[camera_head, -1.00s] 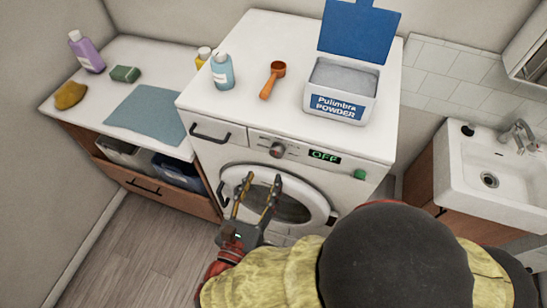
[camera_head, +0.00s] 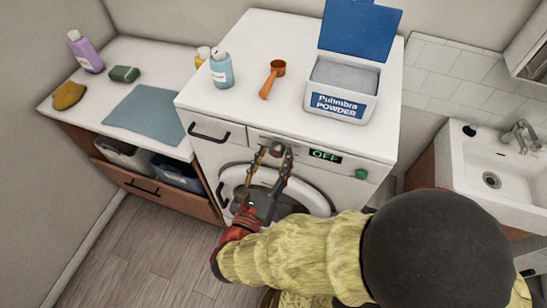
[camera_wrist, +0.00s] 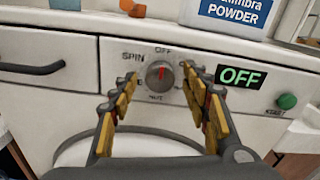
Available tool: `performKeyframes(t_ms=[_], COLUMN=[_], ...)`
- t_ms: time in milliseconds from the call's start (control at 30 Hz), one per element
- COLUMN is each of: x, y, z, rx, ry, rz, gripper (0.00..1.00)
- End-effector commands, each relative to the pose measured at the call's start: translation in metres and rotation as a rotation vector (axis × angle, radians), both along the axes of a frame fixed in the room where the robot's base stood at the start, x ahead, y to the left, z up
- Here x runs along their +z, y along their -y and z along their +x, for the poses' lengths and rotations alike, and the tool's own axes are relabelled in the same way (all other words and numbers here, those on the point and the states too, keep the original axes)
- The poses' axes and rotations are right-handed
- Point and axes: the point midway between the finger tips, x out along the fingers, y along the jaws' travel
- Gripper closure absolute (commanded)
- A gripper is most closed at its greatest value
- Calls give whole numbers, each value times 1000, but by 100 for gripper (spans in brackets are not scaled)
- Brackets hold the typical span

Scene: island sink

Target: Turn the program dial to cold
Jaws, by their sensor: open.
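The program dial (camera_wrist: 159,74) is a round silver knob on the washing machine's front panel. Its red mark points up at OFF in the wrist view. Labels SPIN and HOT show around it; the labels at its sides are partly hidden by my fingers. In the head view the dial (camera_head: 277,149) shows between my fingertips. My gripper (camera_wrist: 161,80) is open, with one finger to each side of the dial; I cannot tell whether either touches it. My gripper (camera_head: 274,153) also shows in the head view. The display (camera_wrist: 240,77) reads OFF in green.
A green button (camera_wrist: 287,101) is right of the display. The drawer handle (camera_wrist: 31,68) sticks out at the left. The round door (camera_head: 312,197) is below.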

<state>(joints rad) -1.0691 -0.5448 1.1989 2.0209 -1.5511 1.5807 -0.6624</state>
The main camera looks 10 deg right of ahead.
Motion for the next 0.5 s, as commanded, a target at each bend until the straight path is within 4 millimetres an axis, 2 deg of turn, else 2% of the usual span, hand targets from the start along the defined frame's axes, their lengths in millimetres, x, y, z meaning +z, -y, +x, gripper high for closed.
performKeyframes(t_ms=[233,500], x=[0,0], y=[0,0], z=[0,0], rx=[0,1], ry=[0,0], rz=[0,0], gripper=[53,68])
